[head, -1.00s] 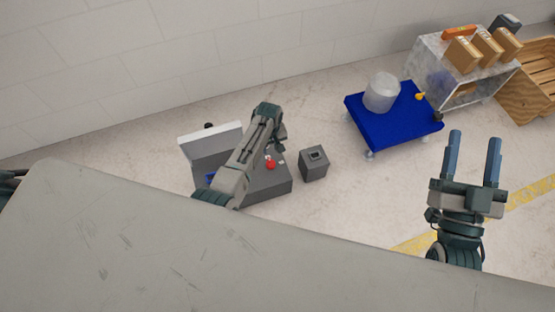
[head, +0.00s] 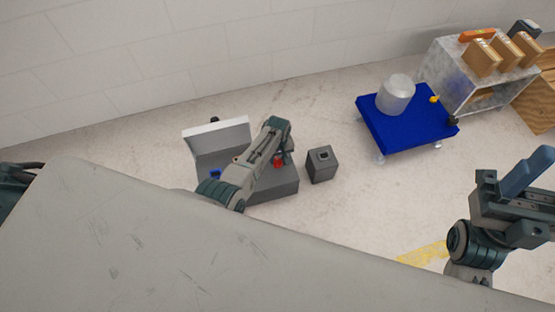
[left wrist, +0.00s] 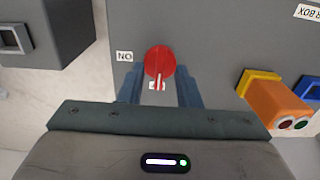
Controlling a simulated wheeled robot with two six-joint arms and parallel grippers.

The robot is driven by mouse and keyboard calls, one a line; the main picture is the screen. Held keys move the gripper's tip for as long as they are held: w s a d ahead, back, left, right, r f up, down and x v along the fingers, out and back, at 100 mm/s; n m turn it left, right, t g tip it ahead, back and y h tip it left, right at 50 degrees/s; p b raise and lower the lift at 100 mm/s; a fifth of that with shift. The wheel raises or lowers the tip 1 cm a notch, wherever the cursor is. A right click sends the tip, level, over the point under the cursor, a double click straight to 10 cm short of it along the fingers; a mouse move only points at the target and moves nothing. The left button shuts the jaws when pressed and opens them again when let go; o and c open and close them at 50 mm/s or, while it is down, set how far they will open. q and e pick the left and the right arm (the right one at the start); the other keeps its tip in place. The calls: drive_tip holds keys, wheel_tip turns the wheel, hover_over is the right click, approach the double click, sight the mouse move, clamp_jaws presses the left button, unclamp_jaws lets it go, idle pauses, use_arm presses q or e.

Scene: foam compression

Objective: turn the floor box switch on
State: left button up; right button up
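The floor box (head: 275,187) is a grey box with a raised light lid (head: 216,136), standing on the floor beyond the table. Its switch is a round red knob (left wrist: 159,62) with a pale pointer mark, beside an upside-down ON label (left wrist: 124,56). A second label at the knob's lower edge is partly hidden. My left gripper (left wrist: 159,88) is open, with one finger on each side of the knob and slight gaps showing. In the head view my left arm covers part of the box. My right gripper (head: 528,172) is at the right edge, partly cut off, its opening unclear.
A small dark grey box (head: 321,166) stands close beside the floor box. An orange plug-like part (left wrist: 278,103) sits near the knob. A blue cart (head: 405,126) carries a grey canister (head: 396,95). My near side is blocked by a grey tabletop (head: 130,230).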

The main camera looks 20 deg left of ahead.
use_arm(q)
drive_tip(key=shift+f, duration=0.25)
clamp_jaws()
